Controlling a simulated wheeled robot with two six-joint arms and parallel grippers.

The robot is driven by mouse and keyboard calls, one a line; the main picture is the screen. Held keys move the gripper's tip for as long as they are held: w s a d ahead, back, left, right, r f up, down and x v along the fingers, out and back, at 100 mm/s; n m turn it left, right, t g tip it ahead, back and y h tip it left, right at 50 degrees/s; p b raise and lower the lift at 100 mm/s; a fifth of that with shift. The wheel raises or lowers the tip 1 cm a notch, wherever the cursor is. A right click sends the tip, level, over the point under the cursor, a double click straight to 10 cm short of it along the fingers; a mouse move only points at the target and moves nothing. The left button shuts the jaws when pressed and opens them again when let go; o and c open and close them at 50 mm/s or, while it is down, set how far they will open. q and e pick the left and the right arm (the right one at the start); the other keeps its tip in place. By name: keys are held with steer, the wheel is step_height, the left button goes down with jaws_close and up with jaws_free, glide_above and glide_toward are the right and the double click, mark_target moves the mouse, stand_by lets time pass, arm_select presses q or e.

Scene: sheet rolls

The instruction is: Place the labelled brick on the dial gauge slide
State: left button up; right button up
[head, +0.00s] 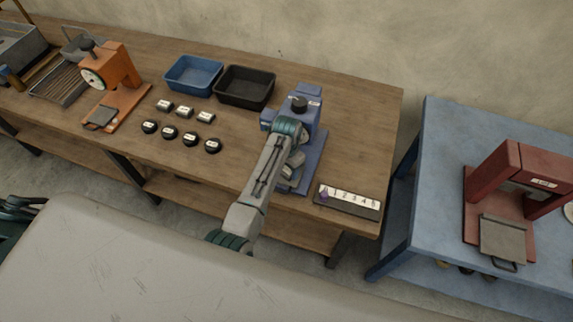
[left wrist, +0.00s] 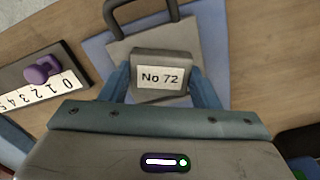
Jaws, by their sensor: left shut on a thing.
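My left gripper (left wrist: 157,88) is shut on a grey brick (left wrist: 147,55) with a white label reading "No 72". The brick is above or on a grey slide plate (left wrist: 121,49) with a dark handle, on a blue base; I cannot tell whether they touch. In the head view my left gripper (head: 289,176) is at the front of the blue machine (head: 311,122), whose front is partly hidden by my arm. An orange stand with a round dial (head: 93,79) and its own slide plate (head: 101,118) is at the left. My right gripper is not in view.
A number strip (head: 348,197) with a purple peg (head: 324,194) near 0 lies right of the blue machine. Several labelled blocks (head: 184,112) and round pieces (head: 190,139) lie left, before a blue tray (head: 194,89) and a black tray (head: 246,100). A red machine (head: 519,172) stands on the blue table.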

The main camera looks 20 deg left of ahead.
mark_target(287, 169)
arm_select(q)
steer(key=shift+f, duration=0.15)
steer(key=o, duration=1)
step_height(287, 169, up, 12)
steer(key=b, duration=0.3)
steer(key=shift+b, duration=0.4)
